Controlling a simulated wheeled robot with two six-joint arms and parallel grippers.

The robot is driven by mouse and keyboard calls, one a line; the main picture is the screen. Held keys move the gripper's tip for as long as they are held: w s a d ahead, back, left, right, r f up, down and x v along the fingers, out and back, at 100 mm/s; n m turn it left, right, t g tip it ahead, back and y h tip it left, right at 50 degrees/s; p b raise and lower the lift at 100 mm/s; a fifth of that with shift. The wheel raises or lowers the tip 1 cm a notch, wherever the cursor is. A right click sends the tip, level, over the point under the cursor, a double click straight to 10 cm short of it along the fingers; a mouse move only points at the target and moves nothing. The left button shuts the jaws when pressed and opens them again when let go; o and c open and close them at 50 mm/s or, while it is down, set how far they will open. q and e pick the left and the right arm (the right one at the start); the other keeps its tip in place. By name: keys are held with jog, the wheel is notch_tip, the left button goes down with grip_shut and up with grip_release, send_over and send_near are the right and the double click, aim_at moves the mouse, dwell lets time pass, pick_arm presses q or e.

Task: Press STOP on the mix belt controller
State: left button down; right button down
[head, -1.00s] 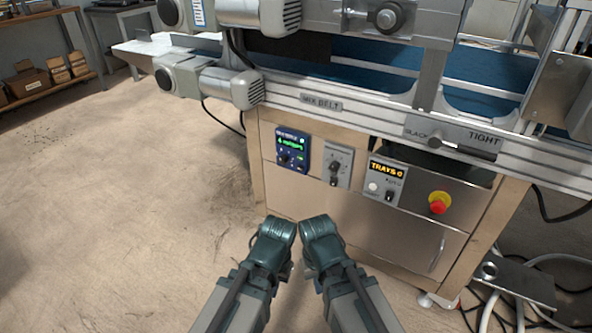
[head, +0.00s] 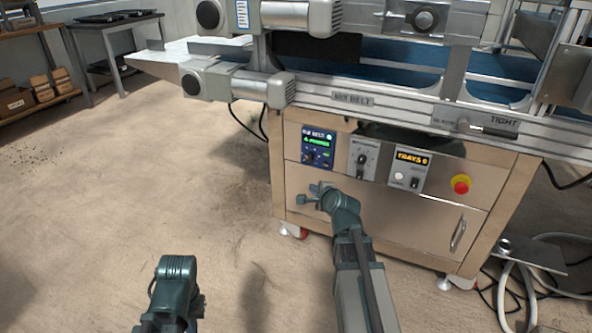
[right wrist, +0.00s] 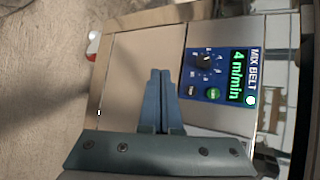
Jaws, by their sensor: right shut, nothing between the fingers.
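The mix belt controller (head: 318,148) is a small blue panel at the left of the machine's front. In the right wrist view the controller (right wrist: 224,76) appears turned sideways, with a green "4 m/min" display (right wrist: 237,76), a black knob (right wrist: 205,62), a green button (right wrist: 213,93) and a dark button (right wrist: 191,90). The button labels are too small to read surely. My right gripper (head: 311,195) is shut and empty, below the controller in the head view; its fingertips (right wrist: 160,73) show apart from the buttons. My left gripper (head: 175,268) is low at the left, its fingers unclear.
Right of the controller are a grey knob panel (head: 363,159), a "TRAYS" panel (head: 410,171) and a red emergency button (head: 461,184). The belt frame (head: 400,110) overhangs above. A door handle (head: 458,234) sticks out lower right. The floor at left is clear.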

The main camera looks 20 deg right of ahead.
aim_at(326, 165)
jog(key=shift+w+d+r+m, duration=0.2)
jog(key=shift+r+m, duration=0.1)
jog(key=shift+m, duration=0.2)
jog(key=w+d, duration=0.5)
jog(key=d, duration=0.1)
jog(key=shift+w+d, duration=0.35)
jog(key=shift+w+d, duration=0.1)
jog(key=shift+w, duration=0.05)
dwell(2.0)
jog(key=shift+w+d, duration=0.15)
jog(key=shift+d, duration=0.05)
jog(key=shift+w+d, duration=0.25)
jog(key=shift+d, duration=0.05)
dwell(0.7)
dwell(0.4)
jog(key=shift+s+a, duration=0.55)
jog(key=shift+a, duration=0.05)
